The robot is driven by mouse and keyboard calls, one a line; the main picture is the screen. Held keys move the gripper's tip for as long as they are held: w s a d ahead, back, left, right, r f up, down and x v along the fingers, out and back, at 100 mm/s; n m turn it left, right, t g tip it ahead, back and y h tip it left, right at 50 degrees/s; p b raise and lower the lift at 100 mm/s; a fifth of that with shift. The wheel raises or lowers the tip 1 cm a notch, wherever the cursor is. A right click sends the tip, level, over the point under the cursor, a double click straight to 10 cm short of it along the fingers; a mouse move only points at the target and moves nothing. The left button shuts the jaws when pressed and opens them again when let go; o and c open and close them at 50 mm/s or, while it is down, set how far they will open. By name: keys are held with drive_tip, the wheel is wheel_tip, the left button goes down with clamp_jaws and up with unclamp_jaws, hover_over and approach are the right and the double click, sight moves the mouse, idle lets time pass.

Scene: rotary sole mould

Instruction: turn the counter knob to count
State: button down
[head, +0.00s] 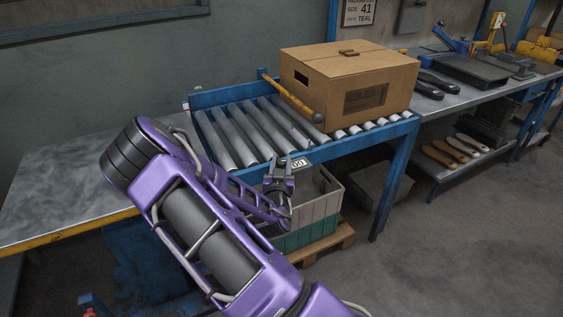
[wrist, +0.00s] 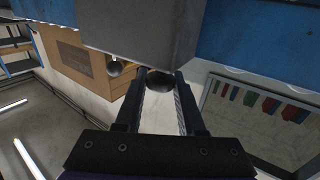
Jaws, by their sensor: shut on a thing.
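The counter (head: 299,163) is a small box with a white digit display on the front of the roller conveyor; some digits are hidden, and zeros show. In the wrist view its grey housing (wrist: 150,35) fills the top middle. The dark round counter knob (wrist: 160,82) sits under the housing, between my fingertips. My gripper (wrist: 158,77) is shut on the knob, one finger on each side. In the head view my gripper (head: 279,188) is just below the display, and the knob is hidden there.
A roller conveyor (head: 238,137) carries a cardboard box (head: 345,75). A yellow lever with a dark ball end (head: 318,117) lies beside the box. A grey-green crate (head: 328,206) stands on a pallet below my gripper. A bench (head: 450,104) with black soles is at right.

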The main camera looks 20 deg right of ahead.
drive_tip(key=shift+d+n+t+y, duration=0.1)
drive_tip(key=shift+n+t+y, duration=0.25)
drive_tip(key=shift+y, duration=0.25)
drive_tip(key=n+t+y, duration=0.1)
drive_tip(key=n+y, duration=0.2)
drive_tip(key=y, duration=0.1)
drive_tip(key=shift+s+d, duration=0.1)
drive_tip(key=shift+d, duration=0.05)
drive_tip(key=n+y, duration=0.2)
drive_tip(key=y, duration=0.1)
drive_tip(key=n+y, duration=0.1)
drive_tip(key=y, duration=0.2)
drive_tip(key=shift+n, duration=0.35)
drive_tip(key=n+g+y, duration=0.1)
drive_tip(key=n+y, duration=0.2)
drive_tip(key=y, duration=0.2)
drive_tip(key=shift+n, duration=0.3)
drive_tip(key=n+g+y, duration=0.5)
drive_tip(key=g+y, duration=0.1)
drive_tip(key=y, duration=0.1)
drive_tip(key=shift+n, duration=0.3)
drive_tip(key=n+g+y, duration=0.1)
drive_tip(key=n+g, duration=0.1)
drive_tip(key=g, duration=0.1)
drive_tip(key=n+g+y, duration=0.2)
drive_tip(key=n+g, duration=0.1)
drive_tip(key=g, duration=0.1)
drive_tip(key=shift+a+n+g, duration=0.2)
drive_tip(key=shift+n+g, duration=0.1)
drive_tip(key=shift+g, duration=0.15)
